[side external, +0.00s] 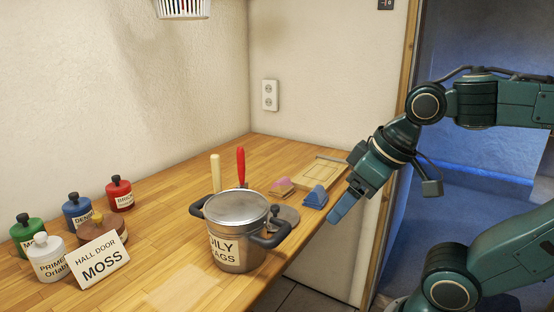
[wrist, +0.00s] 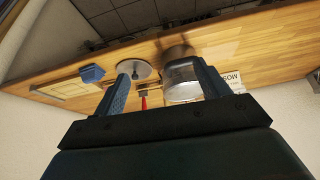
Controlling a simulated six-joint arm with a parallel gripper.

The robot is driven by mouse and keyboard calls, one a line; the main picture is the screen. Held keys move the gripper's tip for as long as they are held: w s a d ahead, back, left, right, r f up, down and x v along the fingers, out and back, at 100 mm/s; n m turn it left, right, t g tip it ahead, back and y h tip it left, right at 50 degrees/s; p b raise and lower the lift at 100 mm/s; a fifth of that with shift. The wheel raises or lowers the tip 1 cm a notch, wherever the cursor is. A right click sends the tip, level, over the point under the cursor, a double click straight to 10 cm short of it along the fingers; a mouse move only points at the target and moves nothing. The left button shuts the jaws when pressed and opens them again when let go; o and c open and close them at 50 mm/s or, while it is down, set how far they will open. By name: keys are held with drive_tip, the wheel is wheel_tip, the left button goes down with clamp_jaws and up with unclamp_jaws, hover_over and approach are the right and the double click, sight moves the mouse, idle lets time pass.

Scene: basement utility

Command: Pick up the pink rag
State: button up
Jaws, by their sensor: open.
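The pink rag (side external: 281,184) is a small folded pink shape on the wooden bench, just left of a folded blue rag (side external: 315,195). My gripper (side external: 337,215) is in the air to the right of both rags in the side view, near the bench's edge. Its jaws are open with nothing between the fingers, which also show in the wrist view (wrist: 161,68). The wrist view shows the blue rag (wrist: 92,73), but the pink rag is not clear there and may be behind a finger. The lidded pot (side external: 237,225) has an oily-rags label.
A grey disc with a knob (wrist: 133,70) lies beside the pot. A red handle (side external: 240,165) and a cream handle (side external: 215,172) rise behind it. A wooden board (side external: 318,171) lies behind the rags. Several paint containers (side external: 78,211) and a moss sign (side external: 98,260) stand left.

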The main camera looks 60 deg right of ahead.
drive_tip(key=w+d+r+m+g, duration=0.1)
drive_tip(key=w+d+r+m, duration=0.35)
drive_tip(key=w, duration=0.45)
drive_tip(key=m+g, duration=0.5)
drive_tip(key=m, duration=0.9)
hover_over(282, 179)
wheel_tip(282, 179, down, 8)
drive_tip(key=shift+f, duration=4.3)
drive_tip(key=shift+f, duration=0.15)
drive_tip(key=shift+f, duration=2.45)
